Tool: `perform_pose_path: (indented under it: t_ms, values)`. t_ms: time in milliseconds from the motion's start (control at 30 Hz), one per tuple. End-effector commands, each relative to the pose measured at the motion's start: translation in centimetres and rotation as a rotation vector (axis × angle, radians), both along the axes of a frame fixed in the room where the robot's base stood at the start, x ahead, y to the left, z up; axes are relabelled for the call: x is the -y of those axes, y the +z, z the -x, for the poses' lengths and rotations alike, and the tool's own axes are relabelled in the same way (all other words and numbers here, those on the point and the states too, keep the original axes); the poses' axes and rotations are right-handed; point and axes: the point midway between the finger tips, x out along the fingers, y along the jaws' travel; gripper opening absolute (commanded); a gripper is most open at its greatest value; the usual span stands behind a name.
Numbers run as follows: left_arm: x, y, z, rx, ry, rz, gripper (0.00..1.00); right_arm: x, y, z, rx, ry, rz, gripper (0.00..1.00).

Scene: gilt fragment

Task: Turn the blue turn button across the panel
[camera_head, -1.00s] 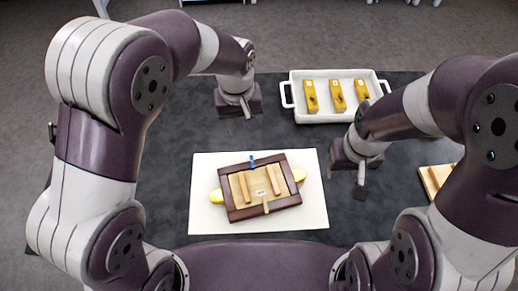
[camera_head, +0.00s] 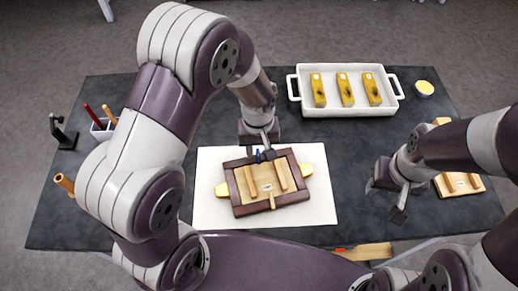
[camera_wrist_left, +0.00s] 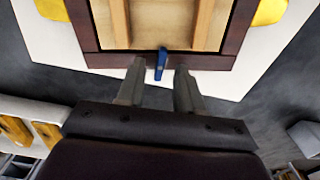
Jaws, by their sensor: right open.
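A dark wooden frame (camera_head: 237,206) holds a pale wood panel (camera_head: 266,189) with two raised strips and a small label. The blue turn button (camera_head: 258,156) sits on the frame's far bar. In the left wrist view the blue turn button (camera_wrist_left: 160,64) lies lengthwise across that bar, pointing outward from the panel. My left gripper (camera_wrist_left: 159,88) is open, with a finger to each side of the button and visible gaps between. In the head view my left gripper (camera_head: 264,151) partly covers it. A wood-coloured turn button (camera_head: 272,202) is on the near bar. My right gripper (camera_head: 398,207) is open and empty at the right.
The frame rests on a white board (camera_head: 318,208), with yellow pieces showing at both sides. A white tray (camera_head: 348,108) with several yellow blocks stands behind. A pen holder (camera_head: 101,130) stands left. Another wooden panel (camera_head: 459,185) lies by my right arm.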

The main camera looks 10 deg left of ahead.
Motion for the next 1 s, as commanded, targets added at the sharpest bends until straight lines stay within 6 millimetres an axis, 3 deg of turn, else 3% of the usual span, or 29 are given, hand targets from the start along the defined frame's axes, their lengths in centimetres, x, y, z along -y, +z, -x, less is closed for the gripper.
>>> perform_pose_path:
  t_ms: [133,367,500,667,800,1000]
  values:
    - [0.0,-1.0,0.0,0.001,0.000,0.000,0.36,0.0,0.0,0.0,0.000,0.000,0.000,0.43]
    - [0.0,-1.2,0.0,0.001,0.000,0.001,0.36,0.0,0.0,0.0,0.000,0.000,0.000,0.43]
    - [0.0,-1.1,0.0,0.001,0.000,0.001,0.00,0.0,0.0,0.0,0.000,0.000,0.000,0.43]
    - [0.0,-1.0,0.0,0.001,0.012,0.000,0.00,0.0,0.3,0.0,0.000,0.000,0.000,0.43]
    - [0.0,-0.8,0.0,-0.001,0.135,-0.001,0.00,0.0,1.4,0.0,0.000,0.000,0.000,0.43]
    - [0.0,-1.1,0.0,0.001,0.162,0.000,0.00,0.0,1.2,0.0,0.000,0.000,0.000,0.43]
